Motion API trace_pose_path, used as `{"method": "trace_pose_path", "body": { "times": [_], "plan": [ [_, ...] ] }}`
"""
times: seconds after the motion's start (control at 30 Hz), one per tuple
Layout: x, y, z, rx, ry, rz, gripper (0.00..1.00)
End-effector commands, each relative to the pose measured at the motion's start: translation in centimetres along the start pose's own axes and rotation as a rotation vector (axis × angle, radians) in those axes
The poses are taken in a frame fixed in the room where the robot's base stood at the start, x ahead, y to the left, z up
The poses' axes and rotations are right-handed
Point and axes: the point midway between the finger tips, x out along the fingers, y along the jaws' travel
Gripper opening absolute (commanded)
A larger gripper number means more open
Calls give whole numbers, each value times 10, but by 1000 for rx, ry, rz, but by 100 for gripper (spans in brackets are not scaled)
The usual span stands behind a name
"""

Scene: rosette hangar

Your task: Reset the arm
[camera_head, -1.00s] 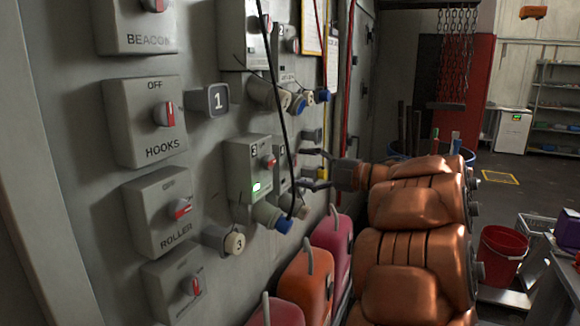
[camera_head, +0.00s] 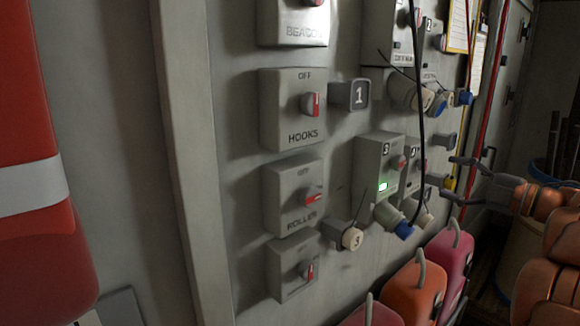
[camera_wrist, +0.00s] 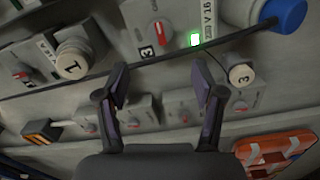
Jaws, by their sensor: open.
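My copper-coloured arm (camera_head: 560,235) reaches in from the right edge of the head view. My gripper (camera_head: 474,172) is open and empty in front of the wall panel, right of the switch box marked 3 (camera_head: 376,170). In the wrist view my gripper (camera_wrist: 160,95) shows two dark fingers spread apart, with nothing between them. Beyond the fingers are the panel's grey boxes, and the box marked 3 (camera_wrist: 150,30) has a lit green light.
Boxes labelled HOOKS (camera_head: 292,112) and ROLLER (camera_head: 293,195) stick out from the wall. A black cable (camera_head: 420,120) hangs down the panel. Orange (camera_head: 410,295) and pink-red (camera_head: 452,255) cases with handles stand below. A red object (camera_head: 35,130) is at the left.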

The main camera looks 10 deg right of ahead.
Motion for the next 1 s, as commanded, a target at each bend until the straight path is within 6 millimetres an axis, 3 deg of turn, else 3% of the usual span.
{"method": "trace_pose_path", "body": {
  "times": [0.33, 0.63, 0.87, 1.0],
  "plan": [
    [37, 46, 32, 1, -280, 116, 68],
    [40, 74, 55, 130, -609, 259, 68],
    [25, 57, 58, 316, -841, 326, 68],
    [13, 29, 52, 458, -974, 336, 68]
  ]
}}
